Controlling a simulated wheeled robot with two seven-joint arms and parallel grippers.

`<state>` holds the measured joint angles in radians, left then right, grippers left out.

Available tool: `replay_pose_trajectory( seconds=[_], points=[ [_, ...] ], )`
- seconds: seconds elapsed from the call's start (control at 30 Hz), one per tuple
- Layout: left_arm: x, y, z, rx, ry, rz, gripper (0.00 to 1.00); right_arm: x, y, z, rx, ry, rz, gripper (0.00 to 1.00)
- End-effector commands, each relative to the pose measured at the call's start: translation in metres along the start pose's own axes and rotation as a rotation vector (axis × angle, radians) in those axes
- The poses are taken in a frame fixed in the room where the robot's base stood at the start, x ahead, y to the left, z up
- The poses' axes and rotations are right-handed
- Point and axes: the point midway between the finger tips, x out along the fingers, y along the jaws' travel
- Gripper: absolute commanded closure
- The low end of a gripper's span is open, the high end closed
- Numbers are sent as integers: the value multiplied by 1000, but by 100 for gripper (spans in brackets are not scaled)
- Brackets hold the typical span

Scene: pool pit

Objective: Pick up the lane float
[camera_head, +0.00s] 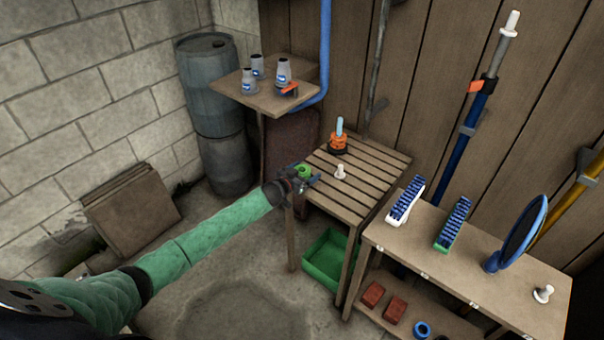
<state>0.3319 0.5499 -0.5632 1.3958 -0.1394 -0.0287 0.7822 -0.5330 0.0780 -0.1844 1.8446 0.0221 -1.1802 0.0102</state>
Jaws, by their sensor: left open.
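No thing in view can be named the lane float for certain. An orange ringed piece (338,145) with a pale blue stick stands upright at the back of the slatted table (375,165). A small blue ring (422,330) lies on the lower shelf at the right. My left gripper (311,180) is open at the left edge of the slatted table, to the left of a small white knobbed piece (341,172). A small bright green patch (303,170) shows at the gripper; I cannot tell whether it is a separate thing. My right gripper is out of view.
A corner shelf (262,98) holds several grey bottles. A green crate (325,260) stands under the slatted table. The right bench (455,250) carries two brushes (405,200), a blue round-framed piece (524,227) and a white piece (543,293). Red bricks (372,294) lie below.

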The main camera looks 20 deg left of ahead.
Motion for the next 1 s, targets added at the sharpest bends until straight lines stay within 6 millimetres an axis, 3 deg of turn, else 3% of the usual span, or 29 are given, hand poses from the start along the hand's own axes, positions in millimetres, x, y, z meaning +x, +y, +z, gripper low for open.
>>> replay_pose_trajectory(
  seconds=[0.27, 0.53, 0.93, 1.0],
  points=[
    [2, 0, 1, 0, -1, 0, 17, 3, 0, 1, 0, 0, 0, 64],
    [2, 0, 1, 1, 0, 0, 66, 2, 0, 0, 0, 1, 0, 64],
    [1, 0, -8, 2, 2, 1, 66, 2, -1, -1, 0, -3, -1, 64],
    [0, -1, -14, 4, 2, 1, 66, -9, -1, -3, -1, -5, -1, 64]
  ],
)
